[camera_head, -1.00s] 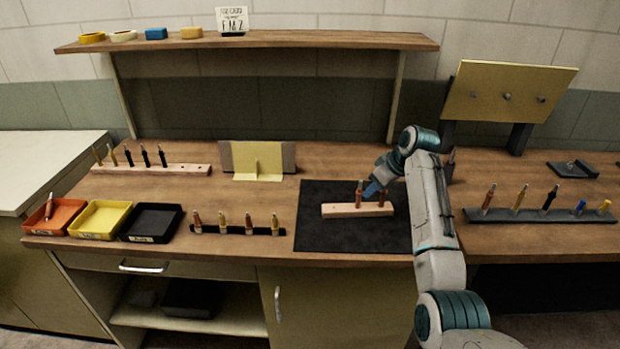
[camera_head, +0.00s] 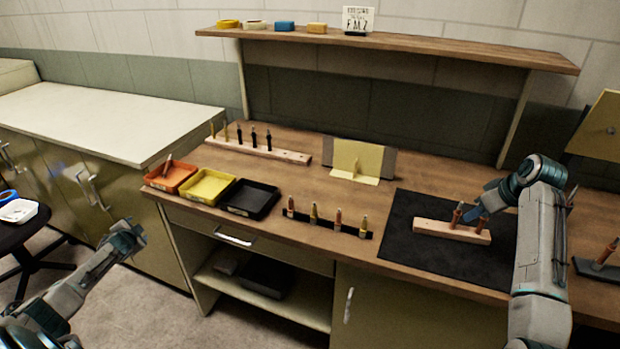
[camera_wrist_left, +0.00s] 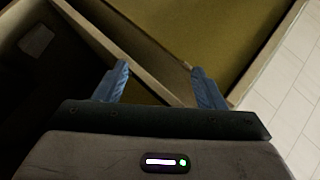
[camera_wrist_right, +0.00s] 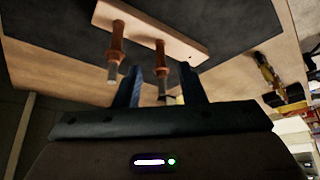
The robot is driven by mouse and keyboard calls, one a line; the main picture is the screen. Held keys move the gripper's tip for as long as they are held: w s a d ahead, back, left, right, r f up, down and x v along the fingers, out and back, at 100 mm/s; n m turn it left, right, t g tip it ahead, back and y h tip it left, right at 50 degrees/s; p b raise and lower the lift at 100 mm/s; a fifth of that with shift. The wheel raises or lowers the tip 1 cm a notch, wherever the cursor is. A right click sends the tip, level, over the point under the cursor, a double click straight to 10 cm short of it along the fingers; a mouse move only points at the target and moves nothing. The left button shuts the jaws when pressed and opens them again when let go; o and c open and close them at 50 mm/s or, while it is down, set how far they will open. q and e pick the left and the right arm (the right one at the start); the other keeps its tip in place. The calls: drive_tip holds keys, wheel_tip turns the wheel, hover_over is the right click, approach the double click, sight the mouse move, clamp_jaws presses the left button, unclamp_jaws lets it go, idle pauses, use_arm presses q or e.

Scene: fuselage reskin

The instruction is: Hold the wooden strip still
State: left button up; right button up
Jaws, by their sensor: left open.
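A pale wooden strip (camera_head: 432,228) lies on the black mat (camera_head: 400,259), with two copper-coloured pegs standing in it. The strip also shows in the right wrist view (camera_wrist_right: 150,27). My right gripper (camera_head: 478,211) is at the strip's right part, close to the right peg. In the right wrist view its fingers (camera_wrist_right: 162,72) stand apart, with that peg (camera_wrist_right: 161,55) showing between them and not visibly pinched. Contact with the strip cannot be told. My left gripper (camera_wrist_left: 157,82) is open and empty. In the head view, the left arm is low in front of the bench at left.
Another wooden strip (camera_head: 285,155) with several pegs lies at the back left. Orange (camera_head: 171,180), yellow (camera_head: 208,198) and black (camera_head: 249,209) trays line the front edge. A black peg rail (camera_head: 326,224) lies left of the mat. A stool (camera_head: 22,234) stands at far left.

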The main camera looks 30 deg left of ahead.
use_arm(q)
drive_tip(key=w+a+r+n+t+y, duration=0.15)
drive_tip(key=w+a+r, duration=0.25)
drive_tip(key=r, duration=0.9)
drive_tip(key=w+a+r+n+y, duration=0.1)
drive_tip(key=w+a+r+n, duration=0.25)
drive_tip(key=r, duration=0.85)
drive_tip(key=w+d+f+n+h, duration=0.3)
drive_tip(key=w+d+n+h, duration=0.2)
drive_tip(key=w+d+n, duration=0.75)
drive_tip(key=w+d+r+n+h, duration=0.1)
drive_tip(key=w+d+r+h, duration=0.2)
drive_tip(key=w+d, duration=0.7)
drive_tip(key=w+d+r+n+h, duration=0.1)
drive_tip(key=w+d+r+h, duration=0.4)
drive_tip(key=d, duration=0.8)
drive_tip(key=n+g+h, duration=0.3)
drive_tip(key=n+g, duration=0.1)
drive_tip(key=g, duration=0.5)
hover_over(418, 222)
drive_tip(key=a, duration=0.4)
wheel_tip(418, 222, down, 7)
drive_tip(key=shift+y, duration=0.25)
drive_tip(key=x, duration=0.6)
drive_tip(key=s+x, duration=0.1)
drive_tip(key=x, duration=0.3)
drive_tip(key=shift+w+a+f, duration=0.1)
drive_tip(key=shift+a, duration=0.05)
